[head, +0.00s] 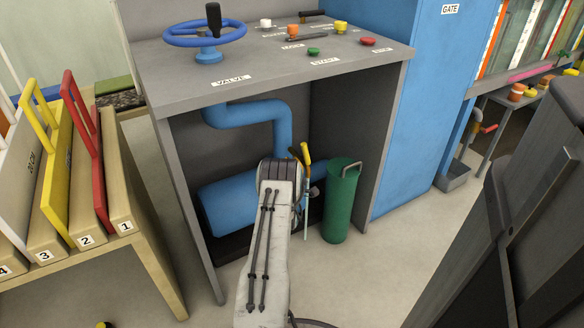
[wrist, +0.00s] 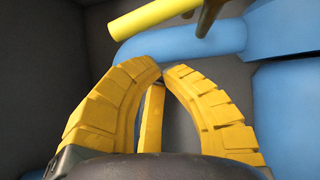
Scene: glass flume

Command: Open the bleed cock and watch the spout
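My gripper (wrist: 163,70) shows in the wrist view with its two ribbed yellow fingers curved in and their tips almost touching. I see nothing held between the tips. Behind the fingers is a narrow yellow strip (wrist: 152,118); I cannot tell what it belongs to. Beyond them, at the top, a yellow bar (wrist: 155,16) lies close to a brown piece (wrist: 209,16), perhaps the cock's lever; the bar is apart from the tips. In the head view my arm reaches into the bench recess, hiding most of the gripper. I cannot make out a spout for certain there.
Blue pipework (head: 280,118) runs inside the recess under the grey control bench (head: 180,85). A green cylinder (head: 342,205) with a handle stands right of my arm. A wooden rack (head: 130,215) is at left. The floor beyond the green cylinder is clear.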

